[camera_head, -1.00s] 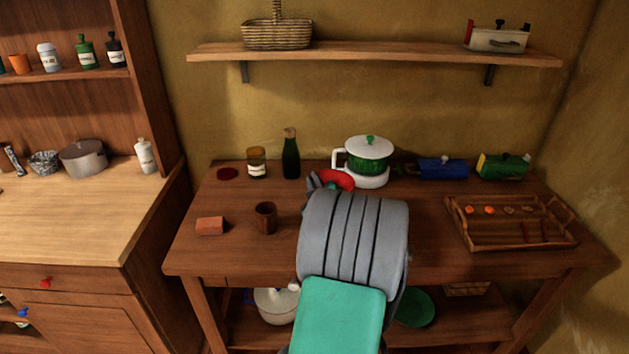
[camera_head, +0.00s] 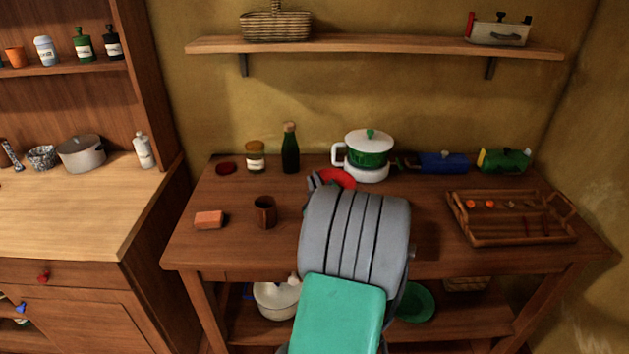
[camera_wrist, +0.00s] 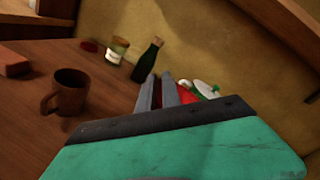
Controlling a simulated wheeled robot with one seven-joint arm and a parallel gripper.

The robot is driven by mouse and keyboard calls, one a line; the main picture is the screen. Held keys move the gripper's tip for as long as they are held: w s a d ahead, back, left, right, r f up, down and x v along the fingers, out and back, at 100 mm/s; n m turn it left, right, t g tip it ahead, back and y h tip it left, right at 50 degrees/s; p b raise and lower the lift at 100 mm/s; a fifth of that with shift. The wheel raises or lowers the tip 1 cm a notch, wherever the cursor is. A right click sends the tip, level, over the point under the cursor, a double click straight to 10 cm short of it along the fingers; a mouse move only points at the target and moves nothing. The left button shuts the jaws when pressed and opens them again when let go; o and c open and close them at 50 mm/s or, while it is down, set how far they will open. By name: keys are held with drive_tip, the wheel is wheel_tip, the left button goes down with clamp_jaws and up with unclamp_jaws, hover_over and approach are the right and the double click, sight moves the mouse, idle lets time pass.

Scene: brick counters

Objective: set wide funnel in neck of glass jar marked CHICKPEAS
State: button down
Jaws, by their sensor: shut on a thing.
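The glass jar (camera_head: 255,158) stands at the back left of the wooden table, with pale ochre contents and a white label too small to read. It also shows in the wrist view (camera_wrist: 117,50). A red funnel (camera_head: 339,178), mostly hidden behind my arm, is held by my gripper (camera_head: 314,181). In the wrist view, my gripper's grey fingers (camera_wrist: 158,92) are close together, with the red funnel (camera_wrist: 188,96) partly visible just to their right. The funnel is apart from the jar, to its right. Its spout is hidden.
A dark green bottle (camera_head: 290,150) stands between jar and funnel. A red disc (camera_head: 225,168) lies left of the jar. A brown mug (camera_head: 265,212) and an orange block (camera_head: 210,219) are in front. A white-green pot (camera_head: 368,155) stands behind; a tray (camera_head: 511,240) is right.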

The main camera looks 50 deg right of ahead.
drive_tip(key=shift+f, duration=0.15)
drive_tip(key=shift+f+b, duration=0.85)
drive_tip(key=shift+f, duration=0.05)
drive_tip(key=shift+f, duration=0.1)
drive_tip(key=c, duration=1.1)
unclamp_jaws()
drive_tip(key=shift+o, duration=0.2)
wheel_tip(320, 180, up, 9)
drive_tip(key=p, duration=0.8)
